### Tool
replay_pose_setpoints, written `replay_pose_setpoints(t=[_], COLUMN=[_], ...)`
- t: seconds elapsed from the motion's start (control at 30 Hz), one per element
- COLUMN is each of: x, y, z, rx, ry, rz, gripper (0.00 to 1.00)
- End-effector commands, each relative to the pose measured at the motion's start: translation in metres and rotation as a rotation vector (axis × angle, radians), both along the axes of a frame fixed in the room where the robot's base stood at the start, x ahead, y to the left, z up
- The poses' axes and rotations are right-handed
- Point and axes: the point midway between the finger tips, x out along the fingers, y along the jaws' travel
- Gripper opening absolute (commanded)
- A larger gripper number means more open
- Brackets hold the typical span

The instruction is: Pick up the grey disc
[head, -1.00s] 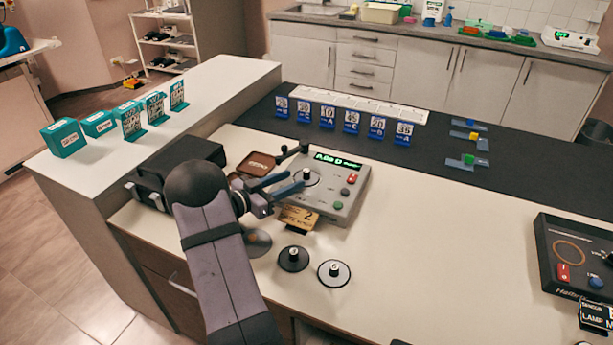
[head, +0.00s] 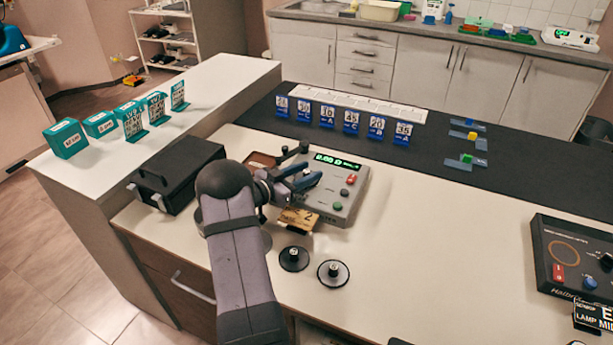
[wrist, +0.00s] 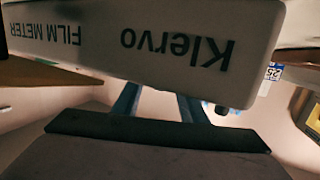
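My gripper (head: 314,178) is low over the stage of the film meter (head: 341,203), its blue fingers pointing right. The fingers and wrist cover the stage, so I cannot see whether a disc is between them. In the wrist view the two fingers (wrist: 160,103) pass behind the meter's case (wrist: 180,45), with their tips hidden. On the bench in front, a grey disc edge (head: 266,241) shows beside my arm, mostly hidden by it. A black disc (head: 294,259) and a dark disc with a pale rim (head: 333,273) lie to its right, each with a knob.
A black box (head: 178,175) and a brown tray (head: 262,160) are left of and behind my gripper. Numbered blue cards (head: 351,121) line the dark mat. A control unit (head: 580,262) is at right; mid-bench is clear.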

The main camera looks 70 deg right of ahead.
Motion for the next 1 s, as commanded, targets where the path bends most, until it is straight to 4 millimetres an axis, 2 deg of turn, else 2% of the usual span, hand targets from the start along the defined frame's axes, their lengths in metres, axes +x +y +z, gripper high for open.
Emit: replay_pose_setpoints(t=[0.2,0.23,0.3,0.4,0.77,1.0], x=[0.0,0.0,0.0,0.0,0.0,0.0], y=[-0.001,-0.001,-0.001,-0.001,-0.001,-0.001], z=[-0.001,-0.001,-0.001,-0.001,0.003,0.028], rx=[0.0,0.0,0.0,0.0,-0.001,-0.003], ry=[0.001,0.001,0.0,0.0,-0.001,-0.003], rz=[0.001,0.001,0.001,0.001,0.001,0.0], gripper=[0.39,0.36,0.19,0.0,0.0,0.0])
